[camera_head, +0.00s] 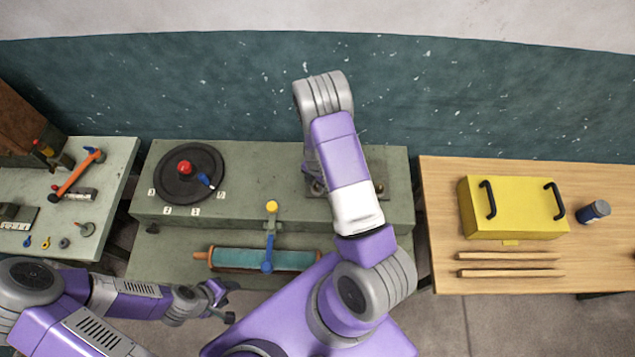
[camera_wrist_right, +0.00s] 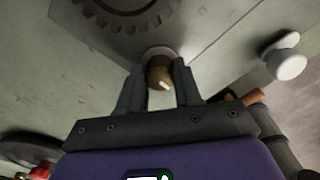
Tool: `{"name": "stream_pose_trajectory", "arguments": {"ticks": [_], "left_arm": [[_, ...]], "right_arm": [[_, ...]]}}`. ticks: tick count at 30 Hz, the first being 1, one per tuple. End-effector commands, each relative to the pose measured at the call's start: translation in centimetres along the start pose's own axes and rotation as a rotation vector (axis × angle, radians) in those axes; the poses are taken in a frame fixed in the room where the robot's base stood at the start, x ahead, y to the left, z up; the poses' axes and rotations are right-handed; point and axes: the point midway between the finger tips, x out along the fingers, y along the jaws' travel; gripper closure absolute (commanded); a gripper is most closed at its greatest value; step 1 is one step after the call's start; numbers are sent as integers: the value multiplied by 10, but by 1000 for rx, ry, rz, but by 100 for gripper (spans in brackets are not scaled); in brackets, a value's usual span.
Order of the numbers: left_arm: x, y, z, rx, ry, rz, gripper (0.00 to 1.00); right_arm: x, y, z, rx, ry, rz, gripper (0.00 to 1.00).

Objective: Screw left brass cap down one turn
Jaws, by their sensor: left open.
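In the right wrist view a small round brass cap (camera_wrist_right: 158,72) with a pale mark sits in a round pale seat on the grey-green bench top. My right gripper (camera_wrist_right: 161,82) has one finger on each side of the cap, close against it. Whether the fingers press on it cannot be told. My left gripper (camera_head: 222,300) is open and empty, low in front of the bench, left of the teal roller. Whether there is a second cap cannot be seen.
A toothed gear (camera_wrist_right: 128,12) and a pale knob (camera_wrist_right: 287,64) lie close to the right gripper. The bench (camera_head: 255,170) carries a black dial (camera_head: 170,172) with a red knob. A teal roller (camera_head: 290,261) lies in front. A yellow box (camera_head: 525,210) stands on the wooden table.

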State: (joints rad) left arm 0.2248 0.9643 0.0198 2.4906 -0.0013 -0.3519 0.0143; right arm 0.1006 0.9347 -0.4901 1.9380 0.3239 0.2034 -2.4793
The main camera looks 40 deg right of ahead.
Motion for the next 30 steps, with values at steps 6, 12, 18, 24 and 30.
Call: {"name": "stream_pose_trajectory", "arguments": {"ticks": [6,12,18,24,30], "left_arm": [[0,0,0,0,0,0,51],[3,-1,0,0,0,0,51],[11,-4,0,0,0,0,51],[21,-8,-1,0,0,0,51],[31,-12,-1,0,0,0,51]], "right_arm": [[0,0,0,2,0,0,97],[0,0,0,38,0,1,97],[1,1,0,146,-1,2,97],[2,0,0,315,-1,2,97],[1,1,0,505,-1,3,97]]}}
